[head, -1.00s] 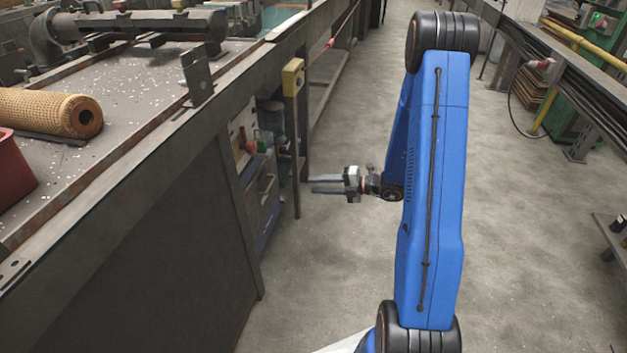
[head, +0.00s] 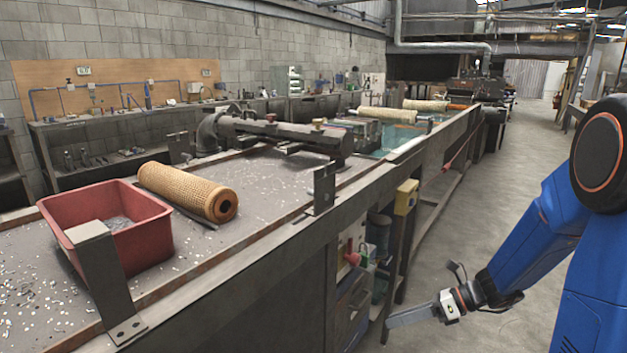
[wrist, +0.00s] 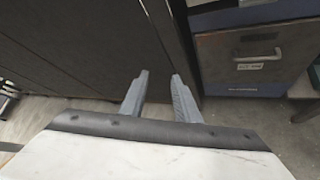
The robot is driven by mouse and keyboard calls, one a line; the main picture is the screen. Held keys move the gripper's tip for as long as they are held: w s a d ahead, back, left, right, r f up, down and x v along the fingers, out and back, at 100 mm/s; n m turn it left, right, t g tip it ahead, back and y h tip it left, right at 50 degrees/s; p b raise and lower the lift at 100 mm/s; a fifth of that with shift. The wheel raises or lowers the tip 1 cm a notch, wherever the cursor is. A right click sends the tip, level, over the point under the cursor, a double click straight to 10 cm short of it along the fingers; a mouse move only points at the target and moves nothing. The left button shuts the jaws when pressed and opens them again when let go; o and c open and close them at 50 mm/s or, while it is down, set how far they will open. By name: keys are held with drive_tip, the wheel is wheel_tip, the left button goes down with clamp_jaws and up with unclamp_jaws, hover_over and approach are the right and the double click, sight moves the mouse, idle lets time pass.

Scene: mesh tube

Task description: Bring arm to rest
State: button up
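My blue arm (head: 545,225) hangs at the right side of the head view, bent down over the aisle. My gripper (head: 390,321) is low beside the bench's front side, its fingers pointing left. In the wrist view its two grey fingers (wrist: 159,76) are apart, with nothing between them. The tan mesh tube (head: 188,190) lies on the bench top, beside the red bin, well away from my gripper.
The long bench (head: 262,262) fills the left and middle. The red bin (head: 138,237) stands on it. A drawer cabinet (wrist: 240,62) is under the bench near my gripper. The concrete aisle floor (head: 480,205) is clear.

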drive_tip(key=s+r+n+g+h, duration=0.1)
drive_tip(key=s+r+n+h, duration=0.2)
drive_tip(key=s+n, duration=0.4)
drive_tip(key=s+r+n+g+h, duration=0.1)
drive_tip(key=s+r+n+h, duration=0.2)
drive_tip(key=s+n, duration=0.3)
drive_tip(key=s+d+r+n+t+h, duration=0.5)
drive_tip(key=s+n, duration=0.4)
drive_tip(key=n, duration=0.4)
drive_tip(key=shift+s+d+r+n+h, duration=0.3)
drive_tip(key=shift+d+r+h, duration=0.1)
drive_tip(key=shift+d+r, duration=0.45)
